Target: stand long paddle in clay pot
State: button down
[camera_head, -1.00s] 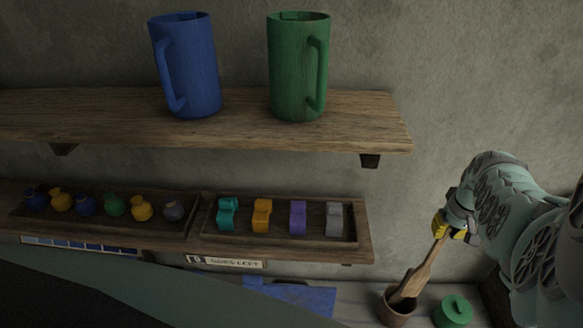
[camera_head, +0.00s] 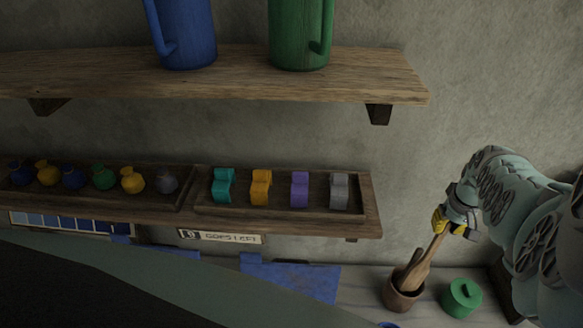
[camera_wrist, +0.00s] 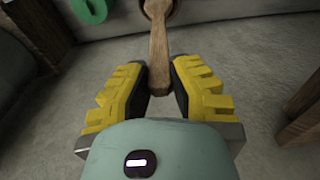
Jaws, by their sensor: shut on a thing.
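The long wooden paddle (camera_head: 424,262) leans in the clay pot (camera_head: 402,299), tilted with its handle up to the right and its lower end inside the pot's mouth. My gripper (camera_head: 446,226) is above and right of the pot, shut on the top of the paddle's handle. In the wrist view, the handle (camera_wrist: 158,48) runs from between the yellow finger pads (camera_wrist: 159,76) away to the pot's rim at the top edge. The paddle's lower end is hidden inside the pot.
A green lidded jar (camera_head: 462,298) stands close right of the pot. A shelf with small vases and coloured blocks (camera_head: 260,187) is to the left. A higher shelf (camera_head: 210,75) holds a blue mug (camera_head: 186,35) and a green mug (camera_head: 298,35).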

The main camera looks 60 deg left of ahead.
jog(key=shift+f+b, duration=4.65)
jog(key=shift+f, duration=0.35)
jog(key=c, duration=0.9)
grip_release()
jog(key=shift+r, duration=0.2)
jog(key=shift+s+d+r, duration=0.15)
jog(key=shift+r, duration=1.75)
jog(key=shift+s+d+r, duration=0.1)
jog(key=shift+d+r, duration=0.1)
jog(key=shift+r, duration=1.75)
jog(key=shift+s+d+r, duration=0.15)
jog(key=shift+r, duration=1.75)
